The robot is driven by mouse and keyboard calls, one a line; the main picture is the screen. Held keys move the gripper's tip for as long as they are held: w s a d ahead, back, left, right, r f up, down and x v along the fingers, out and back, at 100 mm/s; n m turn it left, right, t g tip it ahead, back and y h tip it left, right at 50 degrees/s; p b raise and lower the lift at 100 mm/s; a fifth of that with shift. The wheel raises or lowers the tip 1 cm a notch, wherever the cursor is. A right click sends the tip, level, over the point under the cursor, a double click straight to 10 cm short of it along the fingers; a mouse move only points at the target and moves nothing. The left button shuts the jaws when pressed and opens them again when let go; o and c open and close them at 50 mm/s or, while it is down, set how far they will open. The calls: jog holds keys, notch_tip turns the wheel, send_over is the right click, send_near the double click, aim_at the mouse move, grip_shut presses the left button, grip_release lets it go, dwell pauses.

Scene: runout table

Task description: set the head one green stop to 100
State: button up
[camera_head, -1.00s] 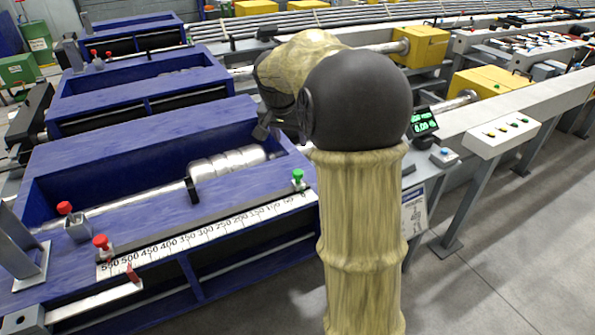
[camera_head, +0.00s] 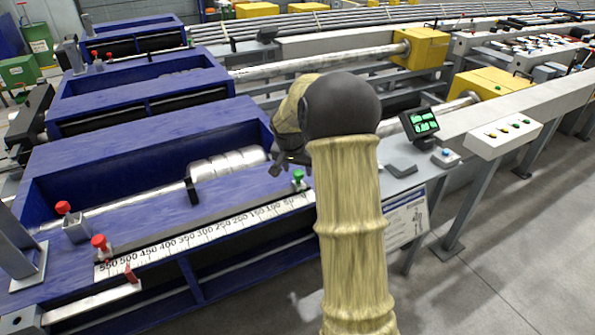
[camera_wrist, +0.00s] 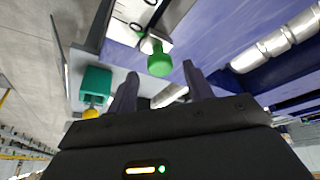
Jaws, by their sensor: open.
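The green stop (camera_head: 298,177) stands at the right, low-number end of the white number scale (camera_head: 205,236) on the front edge of the nearest blue machine. In the wrist view the green stop (camera_wrist: 159,62) shows its round green knob just beyond and between my two fingertips. My gripper (camera_wrist: 158,78) is open, with a dark finger on each side and nothing held. In the head view my gripper (camera_head: 291,168) is just above and left of the green stop, partly hidden by my arm. I cannot tell whether a finger touches the knob.
Red knobs (camera_head: 100,242) stand at the left end of the scale, with a red pointer (camera_head: 131,273) below. A metal roller (camera_head: 228,164) lies in the blue trough. A small screen (camera_head: 420,123) and a white button box (camera_head: 503,136) stand to the right.

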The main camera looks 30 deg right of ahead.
jog(key=shift+x, duration=0.85)
